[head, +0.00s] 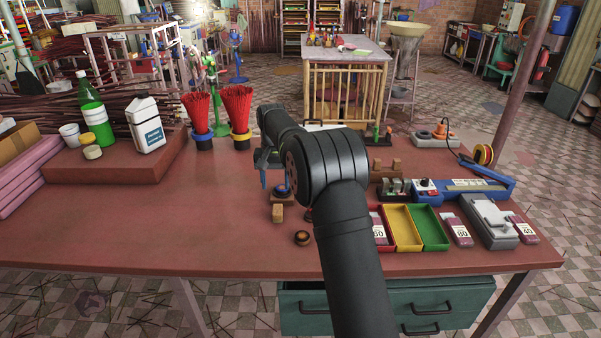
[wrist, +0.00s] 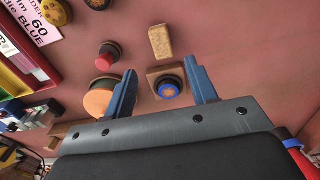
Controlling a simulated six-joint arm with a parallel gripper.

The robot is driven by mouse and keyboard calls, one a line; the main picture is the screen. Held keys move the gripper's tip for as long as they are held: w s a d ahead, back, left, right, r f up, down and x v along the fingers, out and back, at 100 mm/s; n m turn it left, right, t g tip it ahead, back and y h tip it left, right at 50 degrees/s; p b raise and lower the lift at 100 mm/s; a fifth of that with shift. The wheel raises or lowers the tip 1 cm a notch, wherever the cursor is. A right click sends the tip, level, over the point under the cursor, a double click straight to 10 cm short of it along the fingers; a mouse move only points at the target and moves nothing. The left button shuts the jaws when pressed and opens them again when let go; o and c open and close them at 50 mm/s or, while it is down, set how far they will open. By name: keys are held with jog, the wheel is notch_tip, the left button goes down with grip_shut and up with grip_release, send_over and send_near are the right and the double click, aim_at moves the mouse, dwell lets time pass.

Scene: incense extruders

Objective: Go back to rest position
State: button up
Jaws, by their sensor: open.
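My gripper (head: 273,170) hangs over the middle of the red-brown table (head: 150,225), and my arm reaches to it from the front. In the wrist view the two blue fingers of my gripper (wrist: 161,70) are spread apart with nothing held. Between and beyond them is a square wooden base with a blue-ringed round piece (wrist: 169,90), which also shows below the gripper in the head view (head: 282,191). I cannot tell the height of the fingers above it. My arm hides part of the table behind and right of it.
A tan block (head: 277,213) and a round dark piece (head: 302,238) lie nearby. Yellow (head: 403,228) and green (head: 430,228) trays and a grey device (head: 492,222) stand right. Red stick bundles (head: 237,105) stand in cups behind. The left front table is clear.

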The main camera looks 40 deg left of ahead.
aim_at(277, 211)
jog(key=shift+f, duration=4.35)
jog(key=shift+f, duration=0.1)
